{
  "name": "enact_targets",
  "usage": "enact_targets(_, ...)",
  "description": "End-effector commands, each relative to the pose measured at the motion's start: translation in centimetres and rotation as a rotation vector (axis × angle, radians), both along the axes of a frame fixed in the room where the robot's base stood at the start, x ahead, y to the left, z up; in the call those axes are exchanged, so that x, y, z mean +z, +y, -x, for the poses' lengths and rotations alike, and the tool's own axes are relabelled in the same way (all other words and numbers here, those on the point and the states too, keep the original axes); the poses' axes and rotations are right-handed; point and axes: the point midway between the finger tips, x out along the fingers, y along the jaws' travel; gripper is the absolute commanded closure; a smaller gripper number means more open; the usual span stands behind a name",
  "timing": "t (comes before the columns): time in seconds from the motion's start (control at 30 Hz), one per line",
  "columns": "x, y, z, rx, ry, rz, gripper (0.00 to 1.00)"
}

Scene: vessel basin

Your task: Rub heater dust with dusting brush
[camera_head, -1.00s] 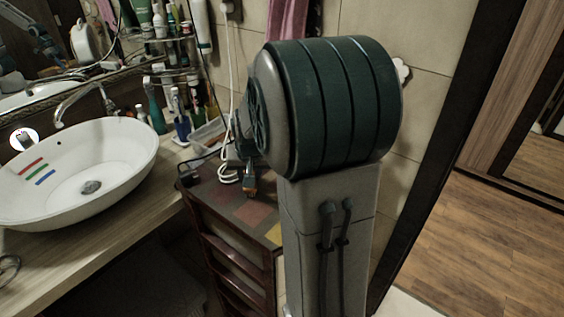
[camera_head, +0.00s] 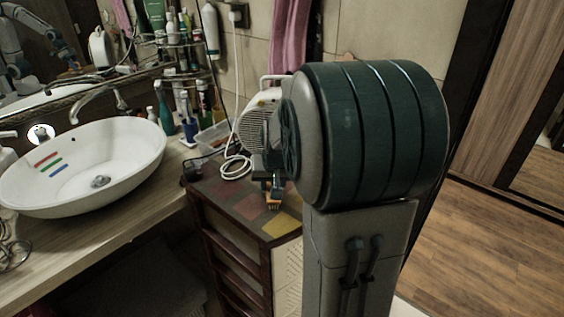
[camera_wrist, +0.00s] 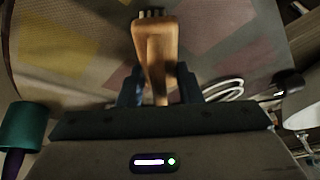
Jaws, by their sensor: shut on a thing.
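The dusting brush (camera_wrist: 155,45) has a light wooden handle and short bristles at the top of the wrist view. My gripper (camera_wrist: 158,80) is shut on its handle, one dark finger on each side. In the head view, the brush (camera_head: 273,204) shows small and orange-brown below my gripper (camera_head: 274,184), above the cabinet top. The heater (camera_head: 259,112) is pale and rounded, with a handle on top. It stands at the back of the cabinet, behind my arm, which hides its right part. I cannot make out the dust on it.
The dark wooden cabinet (camera_head: 228,197) has a checked top with some bare room in front. A white cable (camera_head: 236,166) lies coiled left of the heater. A white basin (camera_head: 85,160), bottles and a toothbrush cup stand on the left. A pink towel (camera_head: 289,35) hangs behind.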

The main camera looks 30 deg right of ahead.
Motion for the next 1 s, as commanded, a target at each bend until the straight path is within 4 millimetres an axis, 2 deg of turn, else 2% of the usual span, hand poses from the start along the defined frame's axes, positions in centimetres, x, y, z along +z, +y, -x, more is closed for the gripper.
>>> enact_targets(0.07,-0.1,-0.2,0.2,-0.001,0.002,-0.001,0.89)
enact_targets(0.13,0.6,-0.1,0.2,0.002,0.002,-0.002,0.89)
enact_targets(0.2,2.7,-0.1,0.1,0.002,-0.004,0.001,0.89)
enact_targets(0.7,6.9,-0.1,0.1,0.002,-0.001,0.000,0.89)
enact_targets(1.0,8.2,0.0,0.1,0.003,0.000,0.000,0.89)
